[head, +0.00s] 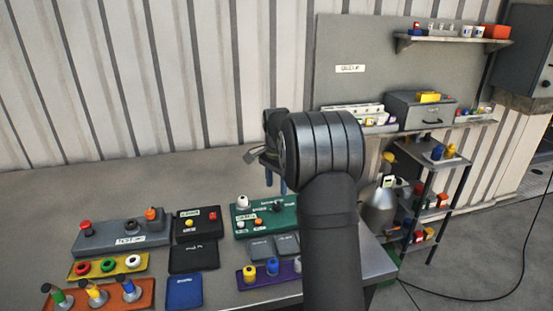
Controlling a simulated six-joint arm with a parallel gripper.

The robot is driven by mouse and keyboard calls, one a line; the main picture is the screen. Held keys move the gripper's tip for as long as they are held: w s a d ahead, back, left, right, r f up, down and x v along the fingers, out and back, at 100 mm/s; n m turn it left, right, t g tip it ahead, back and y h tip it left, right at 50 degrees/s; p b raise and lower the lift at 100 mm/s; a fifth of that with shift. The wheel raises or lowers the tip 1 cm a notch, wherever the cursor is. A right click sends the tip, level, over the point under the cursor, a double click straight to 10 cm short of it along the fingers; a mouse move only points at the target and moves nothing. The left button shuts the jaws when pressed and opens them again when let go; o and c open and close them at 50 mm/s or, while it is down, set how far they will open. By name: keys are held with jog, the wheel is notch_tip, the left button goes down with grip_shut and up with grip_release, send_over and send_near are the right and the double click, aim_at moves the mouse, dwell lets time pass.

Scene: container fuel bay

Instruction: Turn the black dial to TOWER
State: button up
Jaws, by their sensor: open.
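A green control panel (241,224) lies on the bench, partly hidden behind my arm. It carries a white knob (243,202), a black dial (277,206) and small labels too small to read. I cannot tell which way the dial points. A grey box (97,242) at the left also has a black knob (129,225) between a red and an orange one. I cannot tell from lettering which black one bears TOWER. My gripper (276,183) is open and empty, fingers pointing down, above the far edge of the green panel.
A yellow strip (75,271) with ring buttons, an orange base (72,305) with levers, dark pads (194,258) and a purple strip (285,286) with knobs crowd the bench front. The bench behind the panels is clear. A shelf cart (435,195) stands at the right.

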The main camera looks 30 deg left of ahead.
aim_at(276, 204)
notch_tip(276, 204, up, 10)
jog(key=shift+r, duration=0.2)
dwell(0.5)
notch_tip(276, 204, down, 18)
jog(key=shift+r, duration=0.2)
dwell(0.4)
jog(key=shift+r, duration=0.1)
